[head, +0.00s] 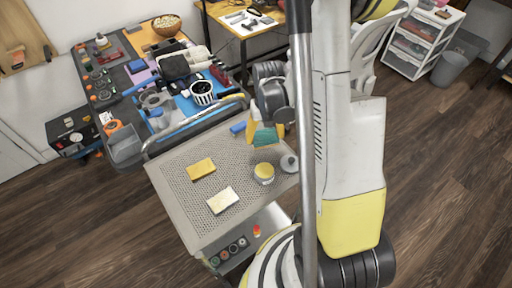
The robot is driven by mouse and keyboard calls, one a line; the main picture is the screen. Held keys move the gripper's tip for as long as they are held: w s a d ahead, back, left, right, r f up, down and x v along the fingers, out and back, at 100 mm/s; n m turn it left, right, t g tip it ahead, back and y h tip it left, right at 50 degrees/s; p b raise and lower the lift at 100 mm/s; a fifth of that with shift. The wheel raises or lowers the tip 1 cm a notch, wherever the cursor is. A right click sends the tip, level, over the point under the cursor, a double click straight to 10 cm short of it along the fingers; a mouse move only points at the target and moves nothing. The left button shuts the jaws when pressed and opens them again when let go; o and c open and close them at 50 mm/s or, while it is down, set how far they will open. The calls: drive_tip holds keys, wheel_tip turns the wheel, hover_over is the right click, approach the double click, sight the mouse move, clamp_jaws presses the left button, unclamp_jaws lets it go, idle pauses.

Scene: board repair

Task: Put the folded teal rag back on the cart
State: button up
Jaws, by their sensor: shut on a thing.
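The folded teal rag (265,138) is held in my gripper (266,132), between its yellow fingers. The gripper is shut on it and points downward. In the head view the rag appears over the back right part of the grey cart (178,190), which has a perforated top. I cannot tell how high above the cart top the rag is, or whether it touches it. My arm and column hide the area to the right of the cart.
On the cart are a yellow block (201,169), a cream block (222,200), a yellow-topped round tin (264,171), a grey round item (289,163) and a small blue item (238,128). The cart's left side is clear. A cluttered workbench (128,86) stands behind.

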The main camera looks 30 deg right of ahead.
sight(255, 134)
drive_tip(key=shift+w+a+f+b, duration=0.4)
drive_tip(key=shift+w+a+f, duration=0.7)
drive_tip(key=shift+w+a, duration=0.15)
drive_tip(key=shift+f+b, duration=1)
drive_tip(key=shift+f, duration=0.95)
drive_tip(key=shift+f, duration=0.15)
drive_tip(key=o, duration=1)
